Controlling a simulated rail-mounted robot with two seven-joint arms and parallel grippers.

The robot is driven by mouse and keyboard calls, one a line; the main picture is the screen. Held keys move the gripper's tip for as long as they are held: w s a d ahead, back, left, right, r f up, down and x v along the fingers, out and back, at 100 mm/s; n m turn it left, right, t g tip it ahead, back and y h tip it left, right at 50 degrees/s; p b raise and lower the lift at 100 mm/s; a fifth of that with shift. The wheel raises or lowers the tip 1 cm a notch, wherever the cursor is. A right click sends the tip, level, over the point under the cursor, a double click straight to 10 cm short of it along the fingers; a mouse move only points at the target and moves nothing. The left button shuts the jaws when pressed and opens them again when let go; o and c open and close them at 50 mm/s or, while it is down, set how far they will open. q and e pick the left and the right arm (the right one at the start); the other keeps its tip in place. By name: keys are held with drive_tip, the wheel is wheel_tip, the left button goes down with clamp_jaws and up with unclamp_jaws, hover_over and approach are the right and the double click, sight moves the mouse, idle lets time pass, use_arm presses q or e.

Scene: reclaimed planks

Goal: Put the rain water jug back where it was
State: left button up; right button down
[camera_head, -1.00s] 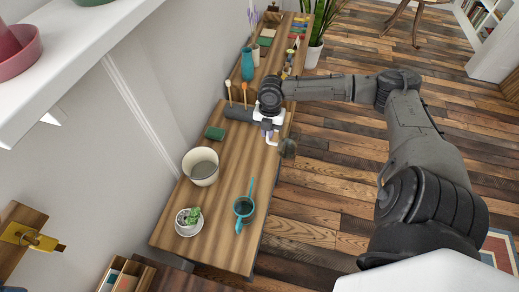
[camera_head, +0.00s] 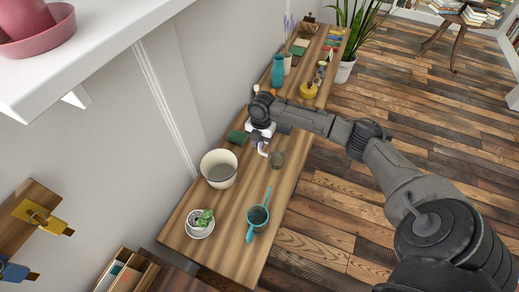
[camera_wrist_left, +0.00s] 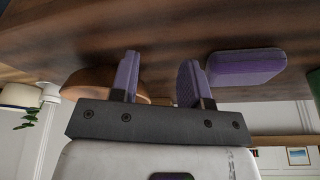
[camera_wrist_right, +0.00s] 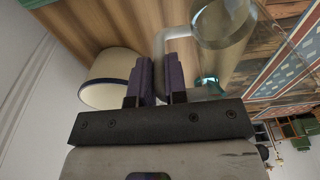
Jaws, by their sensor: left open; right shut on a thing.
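My right gripper (camera_wrist_right: 158,85) is shut on the bent handle of a clear glass jug (camera_wrist_right: 222,20). In the head view the jug (camera_head: 277,159) is over the wooden bench (camera_head: 243,252), near its right edge, beyond the teal watering can (camera_head: 258,215). The jug looks roughly upright there. I cannot tell whether its base touches the bench. The right gripper (camera_head: 262,146) is on the jug's left side. My left gripper (camera_wrist_left: 157,80) is open with nothing between its fingers in the left wrist view; it does not show in the head view.
A cream bucket (camera_head: 219,168) stands left of the jug, with a small potted cactus (camera_head: 200,222) nearer. A green block (camera_head: 237,137) lies behind the bucket. Bare wood lies around the watering can.

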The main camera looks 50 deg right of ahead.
sight(259, 153)
use_arm(q)
drive_tip(key=shift+d+f, duration=0.1)
drive_tip(key=shift+d, duration=0.05)
use_arm(e)
drive_tip(key=shift+f, duration=0.25)
use_arm(q)
drive_tip(key=shift+f+b, duration=0.35)
drive_tip(key=shift+b, duration=0.05)
use_arm(e)
wheel_tip(259, 153, down, 3)
drive_tip(key=shift+f, duration=0.25)
use_arm(q)
drive_tip(key=shift+a, duration=0.2)
use_arm(e)
drive_tip(key=shift+f, duration=0.15)
drive_tip(key=c, duration=1.1)
unclamp_jaws()
drive_tip(key=shift+c, duration=0.2)
use_arm(q)
drive_tip(key=shift+d, duration=0.1)
wheel_tip(259, 153, up, 2)
drive_tip(key=shift+p, duration=1)
use_arm(e)
wheel_tip(259, 153, up, 12)
drive_tip(key=d, duration=0.1)
drive_tip(key=shift+w+d, duration=0.2)
drive_tip(key=shift+d, duration=0.1)
use_arm(q)
drive_tip(key=shift+d, duration=0.1)
